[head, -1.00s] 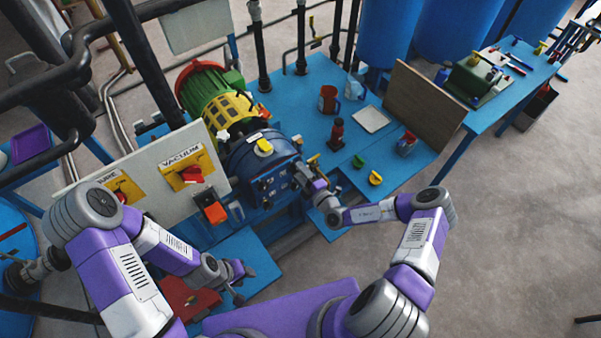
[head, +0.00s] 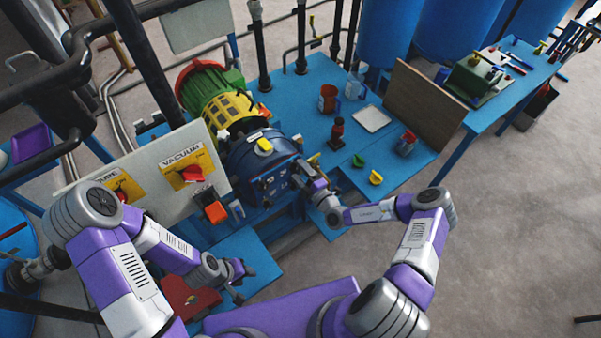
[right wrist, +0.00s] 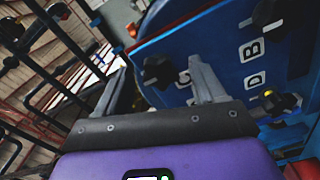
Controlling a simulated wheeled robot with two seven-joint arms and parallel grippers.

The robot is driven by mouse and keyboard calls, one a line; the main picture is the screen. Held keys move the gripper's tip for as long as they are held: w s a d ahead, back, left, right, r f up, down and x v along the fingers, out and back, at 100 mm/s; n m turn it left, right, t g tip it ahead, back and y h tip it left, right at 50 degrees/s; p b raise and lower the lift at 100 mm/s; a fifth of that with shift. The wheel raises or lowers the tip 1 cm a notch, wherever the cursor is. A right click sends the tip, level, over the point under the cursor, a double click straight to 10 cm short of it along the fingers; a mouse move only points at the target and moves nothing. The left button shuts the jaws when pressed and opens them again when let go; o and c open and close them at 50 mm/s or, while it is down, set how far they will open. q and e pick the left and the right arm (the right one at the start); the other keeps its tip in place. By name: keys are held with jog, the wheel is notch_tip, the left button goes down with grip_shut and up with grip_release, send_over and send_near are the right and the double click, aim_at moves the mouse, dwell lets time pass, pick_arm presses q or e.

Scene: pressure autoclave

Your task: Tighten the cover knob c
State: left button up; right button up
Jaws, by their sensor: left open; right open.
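The blue autoclave cover (head: 268,187) with dark knobs faces my right arm in the head view. My right gripper (head: 304,172) is right in front of its right side. In the right wrist view the black cover knob c (right wrist: 157,71) stands in the gap between the open fingers of my right gripper (right wrist: 160,66). The letter plate beside it is partly hidden by the right finger. Whether the fingers touch the knob cannot be told. Other knobs stand near plates B (right wrist: 250,50) and D (right wrist: 255,81). My left gripper (head: 240,283) is open, low and away from the cover.
A panel with a VACUUM switch (head: 188,172) stands left of the cover. The blue table (head: 310,88) behind carries a red mug (head: 328,98), a white tray (head: 371,119) and small green and yellow cups. A red box (head: 190,302) lies near my left gripper.

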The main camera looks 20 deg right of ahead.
jog(key=v, duration=0.7)
jog(key=shift+s, duration=0.25)
jog(key=shift+d, duration=0.1)
